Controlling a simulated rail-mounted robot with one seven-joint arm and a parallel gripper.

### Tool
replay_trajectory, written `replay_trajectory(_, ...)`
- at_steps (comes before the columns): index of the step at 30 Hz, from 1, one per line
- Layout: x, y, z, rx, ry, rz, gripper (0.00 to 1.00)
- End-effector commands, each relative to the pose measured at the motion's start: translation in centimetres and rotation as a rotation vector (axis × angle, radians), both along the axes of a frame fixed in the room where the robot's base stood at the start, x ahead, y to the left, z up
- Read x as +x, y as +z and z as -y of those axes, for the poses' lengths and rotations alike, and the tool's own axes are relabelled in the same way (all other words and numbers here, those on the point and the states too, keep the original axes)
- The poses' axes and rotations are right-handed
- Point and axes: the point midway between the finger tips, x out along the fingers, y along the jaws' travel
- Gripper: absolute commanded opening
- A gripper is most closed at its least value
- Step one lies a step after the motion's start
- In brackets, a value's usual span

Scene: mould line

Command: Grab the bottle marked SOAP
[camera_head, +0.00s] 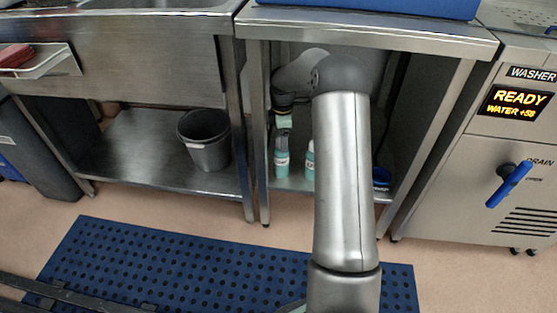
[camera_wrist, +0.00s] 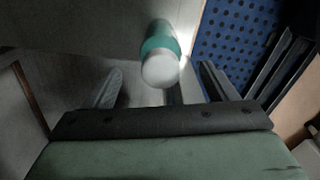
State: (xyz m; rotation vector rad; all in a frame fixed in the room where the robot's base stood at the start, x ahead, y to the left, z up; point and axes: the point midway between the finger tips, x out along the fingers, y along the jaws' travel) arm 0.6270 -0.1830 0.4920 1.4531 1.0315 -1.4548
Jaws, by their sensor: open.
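Two teal-and-white bottles stand on the lower shelf under the middle steel table: a left bottle (camera_head: 281,162) and a right bottle (camera_head: 310,165), partly hidden by my arm. The marking on either is too small to read, so I cannot tell which says SOAP. My gripper (camera_head: 283,132) is just above the left bottle, reaching in under the tabletop. In the wrist view, a bottle (camera_wrist: 160,50) with a teal band and a pale rounded end shows ahead, between the two spread fingers of my open gripper (camera_wrist: 160,76). I see no contact with it.
The steel tabletop (camera_head: 380,36) is above my arm, and the table's legs flank the opening. A blue object (camera_head: 381,178) is right of my arm on the shelf. A grey bucket (camera_head: 205,140) stands on the left shelf. A blue perforated mat (camera_head: 150,255) lies on the floor.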

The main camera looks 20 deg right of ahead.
Motion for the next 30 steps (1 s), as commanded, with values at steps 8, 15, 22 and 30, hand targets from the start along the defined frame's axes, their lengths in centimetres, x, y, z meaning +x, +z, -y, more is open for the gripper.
replay_trajectory(8, -0.1, -4.8, -0.1, 0.002, -0.001, -0.002, 0.79)
replay_trajectory(15, 0.0, -6.1, -0.1, 0.000, -0.001, 0.000, 0.79)
replay_trajectory(22, -0.1, -6.1, -0.1, 0.000, -0.002, 0.000, 0.62)
replay_trajectory(30, 0.0, -6.0, -0.1, 0.000, -0.002, 0.001, 0.03)
